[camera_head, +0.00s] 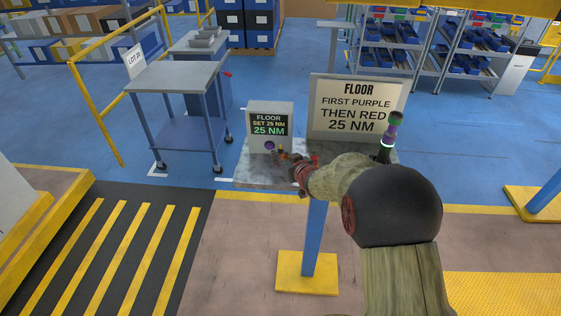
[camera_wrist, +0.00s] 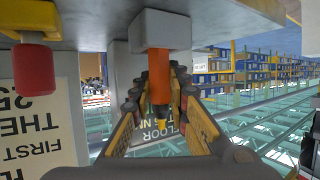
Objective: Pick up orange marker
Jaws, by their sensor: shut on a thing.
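The wrist view is upside down. In it the orange marker (camera_wrist: 160,72) stands out of a grey block (camera_wrist: 158,30) on the underside-looking grey table surface, with a yellow tip at its free end. My gripper (camera_wrist: 160,95) has its two fingers on either side of the marker and is shut on it. In the head view my gripper (camera_head: 290,157) is low over the small table, and my arm hides much of it. Only a small orange-yellow bit (camera_head: 281,152) shows there beside the fingers.
A grey cart (camera_head: 172,76) stands to the left.

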